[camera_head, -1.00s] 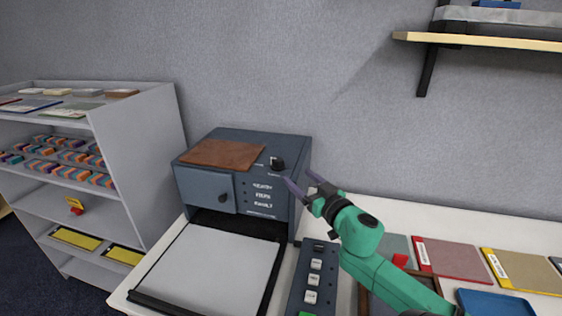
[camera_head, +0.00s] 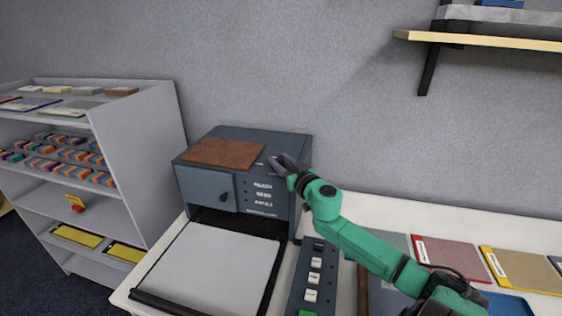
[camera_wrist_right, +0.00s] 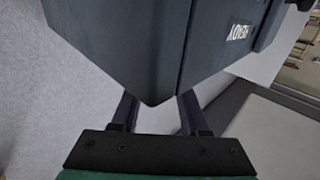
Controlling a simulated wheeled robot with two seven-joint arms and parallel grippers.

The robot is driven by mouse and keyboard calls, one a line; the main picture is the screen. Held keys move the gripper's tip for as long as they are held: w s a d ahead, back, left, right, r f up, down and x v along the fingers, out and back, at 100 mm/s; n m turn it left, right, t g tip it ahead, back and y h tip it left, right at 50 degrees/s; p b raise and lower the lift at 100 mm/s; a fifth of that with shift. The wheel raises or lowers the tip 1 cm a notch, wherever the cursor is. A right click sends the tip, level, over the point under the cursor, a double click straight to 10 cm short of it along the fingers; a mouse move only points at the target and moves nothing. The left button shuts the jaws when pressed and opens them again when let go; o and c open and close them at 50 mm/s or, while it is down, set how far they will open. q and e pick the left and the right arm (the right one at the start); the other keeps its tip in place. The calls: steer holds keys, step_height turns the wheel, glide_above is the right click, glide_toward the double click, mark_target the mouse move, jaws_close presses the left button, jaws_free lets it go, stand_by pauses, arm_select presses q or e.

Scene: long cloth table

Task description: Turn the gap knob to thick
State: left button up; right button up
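The blue-grey machine (camera_head: 200,186) stands on the white table, with a brown plate (camera_head: 222,152) on its top left. The small dark gap knob on the machine's top, at the right, is now covered by my right gripper (camera_head: 279,162), and its setting cannot be read. My right gripper's two dark fingers are at the knob's place. In the right wrist view the fingers (camera_wrist_right: 157,113) stand apart with the machine's dark corner (camera_wrist_right: 145,55) across their far ends. Whether they touch the knob is hidden. My left gripper is not in view.
Another dark knob (camera_head: 223,197) is on the machine's front door. A white sheet bed (camera_head: 215,268) lies in front. A button panel (camera_head: 313,270) stands to its right, under my right arm. A grey shelf unit (camera_head: 135,150) is at the left; a wall shelf (camera_head: 480,40) is upper right.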

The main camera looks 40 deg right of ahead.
jaws_close()
steer(key=shift+y, duration=0.3)
steer(key=n+y, duration=0.1)
steer(key=y, duration=0.1)
steer(key=n+y, duration=0.1)
steer(key=n, duration=0.1)
steer(key=shift+d+y, duration=0.3)
steer(key=shift+y, duration=0.1)
steer(key=n+y, duration=0.1)
steer(key=y, duration=0.1)
steer(key=shift+d+n+y, duration=0.15)
steer(key=shift+n+y, duration=0.15)
steer(key=shift+y, duration=0.1)
steer(key=shift+d+f+n+g+y+b, duration=0.1)
steer(key=shift+n+g+y+b, duration=0.4)
steer(key=shift+n+y+b, duration=0.55)
steer(key=y+b, duration=0.1)
steer(key=n+g+y+b, duration=0.1)
steer(key=y, duration=0.1)
steer(key=shift+w+d+n, duration=0.1)
steer(key=shift+d+n, duration=0.05)
steer(key=shift+n, duration=0.1)
steer(key=shift+n+g+y+b, duration=0.65)
steer(key=shift+n+g+y, duration=0.2)
steer(key=shift+y, duration=0.3)
steer(key=shift+n+g+y, duration=0.35)
steer(key=shift+g+y, duration=0.05)
steer(key=shift+g, duration=0.05)
